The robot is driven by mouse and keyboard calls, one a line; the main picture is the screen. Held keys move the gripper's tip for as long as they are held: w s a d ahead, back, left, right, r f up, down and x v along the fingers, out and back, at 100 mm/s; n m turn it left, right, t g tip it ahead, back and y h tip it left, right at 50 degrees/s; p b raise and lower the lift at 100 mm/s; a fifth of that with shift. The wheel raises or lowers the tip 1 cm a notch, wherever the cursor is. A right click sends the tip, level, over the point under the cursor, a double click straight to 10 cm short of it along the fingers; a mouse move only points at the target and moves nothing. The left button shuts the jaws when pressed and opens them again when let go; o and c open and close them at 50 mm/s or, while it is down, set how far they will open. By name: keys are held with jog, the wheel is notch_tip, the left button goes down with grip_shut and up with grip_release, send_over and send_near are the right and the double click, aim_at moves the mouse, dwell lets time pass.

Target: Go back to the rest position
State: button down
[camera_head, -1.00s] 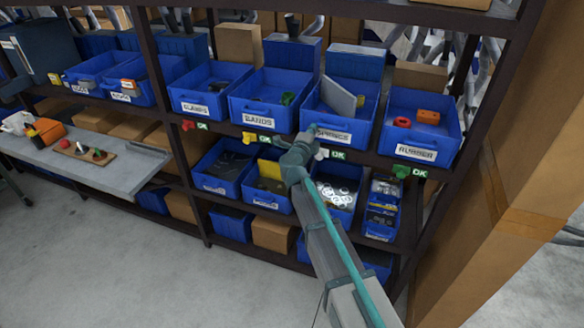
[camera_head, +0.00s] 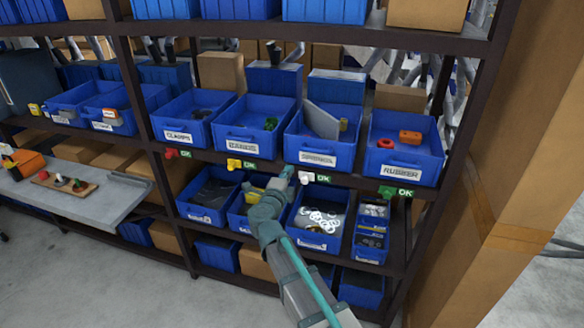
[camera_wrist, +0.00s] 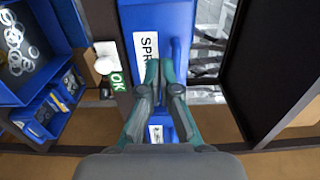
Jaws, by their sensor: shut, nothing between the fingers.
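My gripper (camera_head: 286,173) is shut and empty at the end of my arm. In the head view it shows just below and left of the label on the blue springs bin (camera_head: 317,158). In the wrist view the two fingertips (camera_wrist: 161,72) are together, in front of a blue bin (camera_wrist: 155,17) whose label starts with "SPR". I cannot tell the exact gap between the fingers and the bin. A light grey plate (camera_head: 321,120) leans inside the springs bin. My arm hides part of the lower shelf.
A rubber bin (camera_head: 404,150) with red and orange pieces stands to the right. A bin of white rings (camera_head: 318,220) sits below. Coloured knobs with OK tags line the shelf edge, including a white knob (camera_wrist: 106,64). A brown carton (camera_head: 525,150) stands at right. The floor at left is clear.

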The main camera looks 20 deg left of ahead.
jog(key=s+a+f+n+g+y, duration=0.2)
jog(key=s+a+n+y, duration=0.5)
jog(key=a+n+y, duration=0.3)
jog(key=s+d+f+n+g, duration=0.2)
jog(key=s+f+n+g, duration=0.1)
jog(key=f, duration=0.5)
jog(key=s+d+f+n+g, duration=0.3)
jog(key=f+g, duration=0.1)
jog(key=f, duration=0.5)
jog(key=s+d+f+n+g, duration=0.2)
jog(key=f+n+g, duration=0.1)
jog(key=f, duration=0.5)
jog(key=s+d+f+n+g+h, duration=0.1)
jog(key=s+d+f+g+h, duration=0.2)
jog(key=s+d+f, duration=0.5)
jog(key=s+d+f+n+g+h, duration=0.1)
jog(key=s+d+f+g+h, duration=0.25)
jog(key=d+f, duration=0.7)
jog(key=s+d+f+m+g+h, duration=0.1)
jog(key=s+d+f+g, duration=0.2)
jog(key=s+d, duration=0.9)
jog(key=s+d+f+m+g+h, duration=0.1)
jog(key=s+d+f, duration=0.4)
jog(key=s+d, duration=0.7)
jog(key=shift+s+d+f+m+g+h+b, duration=0.2)
jog(key=shift+s+d+m+g+h+b, duration=0.25)
jog(key=shift+g, duration=0.7)
